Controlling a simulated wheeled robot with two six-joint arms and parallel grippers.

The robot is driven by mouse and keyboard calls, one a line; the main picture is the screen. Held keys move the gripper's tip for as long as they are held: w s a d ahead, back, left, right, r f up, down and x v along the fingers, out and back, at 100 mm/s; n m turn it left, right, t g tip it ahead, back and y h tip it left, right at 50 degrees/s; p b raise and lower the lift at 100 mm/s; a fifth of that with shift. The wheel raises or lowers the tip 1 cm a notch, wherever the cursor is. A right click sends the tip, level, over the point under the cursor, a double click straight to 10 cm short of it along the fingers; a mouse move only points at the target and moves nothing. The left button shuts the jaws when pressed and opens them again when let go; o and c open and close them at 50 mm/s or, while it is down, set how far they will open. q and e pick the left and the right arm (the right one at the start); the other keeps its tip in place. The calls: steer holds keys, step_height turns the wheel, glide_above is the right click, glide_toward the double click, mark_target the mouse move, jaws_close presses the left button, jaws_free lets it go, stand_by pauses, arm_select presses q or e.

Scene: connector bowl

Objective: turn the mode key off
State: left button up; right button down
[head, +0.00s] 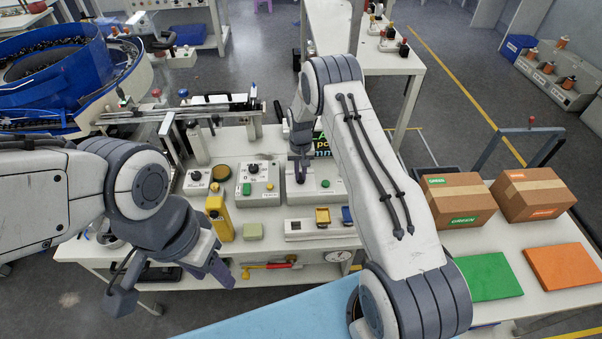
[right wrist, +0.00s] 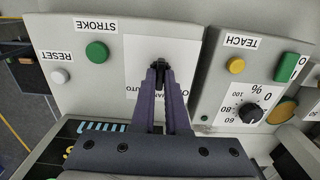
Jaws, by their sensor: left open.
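The mode key (right wrist: 160,66) is a small black key on a white label plate with partly hidden lettering that ends in "AUTO", in the right wrist view. My right gripper (right wrist: 161,80) is at it, its two narrow fingers closed close on both sides of the key. The fingers hide part of the label, so the key's exact angle is hard to read. In the head view my right gripper (head: 299,168) points down at the grey control box (head: 325,187). My left gripper (head: 172,285) is open and empty, in front of the table's left part.
A green STROKE button (right wrist: 96,51) and a white RESET button (right wrist: 60,76) are beside the key. The TEACH box with a dial (right wrist: 250,112) stands close by. A yellow device (head: 219,218) and a low switch box (head: 320,229) stand nearer the table's front.

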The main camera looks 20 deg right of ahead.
steer(key=shift+f+n+b, duration=0.1)
steer(key=shift+n+b, duration=1.45)
steer(key=shift+n, duration=0.35)
steer(key=shift+n+b, duration=0.65)
steer(key=shift+n, duration=0.55)
steer(key=shift+n+b, duration=0.6)
steer(key=shift+n, duration=0.8)
steer(key=c, duration=0.9)
jaws_free()
